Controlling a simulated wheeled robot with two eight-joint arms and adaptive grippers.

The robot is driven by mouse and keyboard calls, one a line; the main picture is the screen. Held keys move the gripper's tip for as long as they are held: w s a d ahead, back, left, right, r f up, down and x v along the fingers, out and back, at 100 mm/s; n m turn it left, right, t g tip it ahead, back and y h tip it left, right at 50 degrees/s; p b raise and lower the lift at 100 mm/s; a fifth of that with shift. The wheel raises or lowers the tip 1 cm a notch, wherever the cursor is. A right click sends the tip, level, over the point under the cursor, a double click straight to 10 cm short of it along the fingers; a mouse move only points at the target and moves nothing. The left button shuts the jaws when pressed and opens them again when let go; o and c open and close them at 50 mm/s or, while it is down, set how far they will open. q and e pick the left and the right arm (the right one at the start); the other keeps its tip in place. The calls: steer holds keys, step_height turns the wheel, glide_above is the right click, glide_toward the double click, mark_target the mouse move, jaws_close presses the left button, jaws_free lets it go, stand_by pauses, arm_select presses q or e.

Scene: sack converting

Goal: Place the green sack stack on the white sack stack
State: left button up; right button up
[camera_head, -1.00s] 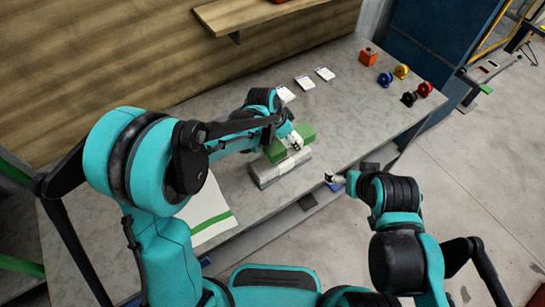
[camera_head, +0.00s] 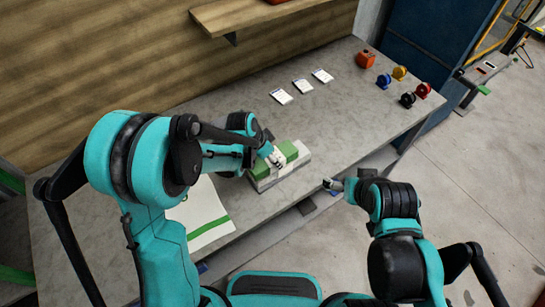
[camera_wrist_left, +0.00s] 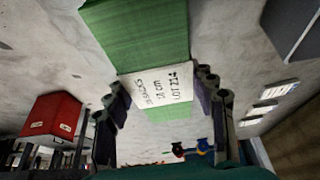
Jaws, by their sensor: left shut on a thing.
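The green sack stack (camera_head: 289,150) has a white printed band around its middle and lies at or just above the top of the white sack stack (camera_head: 299,166). I cannot tell whether the two touch. My left gripper (camera_head: 276,160) is shut on the green stack at its band. In the left wrist view the green stack (camera_wrist_left: 140,38) and its lettered band sit between my left fingers (camera_wrist_left: 162,95). The white stack lies near the table's front edge, partly covered by the green one. My right gripper (camera_head: 333,184) is apart from both stacks, its jaw opening unclear.
The grey table (camera_head: 335,115) has free room behind the stacks. Several white cards (camera_head: 302,86) lie toward the back. A white sheet with a green stripe (camera_head: 205,212) lies at left.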

arm_select(q)
steer(key=o, duration=1.4)
steer(key=shift+f, duration=0.1)
steer(key=shift+c, duration=0.2)
steer(key=shift+a+r+p, duration=0.1)
steer(key=shift+r+p, duration=0.25)
steer(key=shift+r, duration=0.15)
steer(key=p+v, duration=0.3)
steer(key=v, duration=0.8)
steer(key=s+a+r+n+t+y, duration=0.2)
steer(key=s+a+r+n, duration=0.2)
steer(key=s, duration=0.3)
steer(key=s+a+r+n+t+y, duration=0.1)
steer(key=s+a+r+n+t, duration=0.1)
steer(key=s+a+r+n, duration=0.2)
steer(key=s+a+n, duration=0.2)
steer(key=s+a, duration=0.1)
steer(key=shift+s+a+r+n+y, duration=0.25)
steer(key=shift+s+a+n+y, duration=0.1)
steer(key=shift+n+y, duration=0.05)
steer(key=shift+f, duration=0.1)
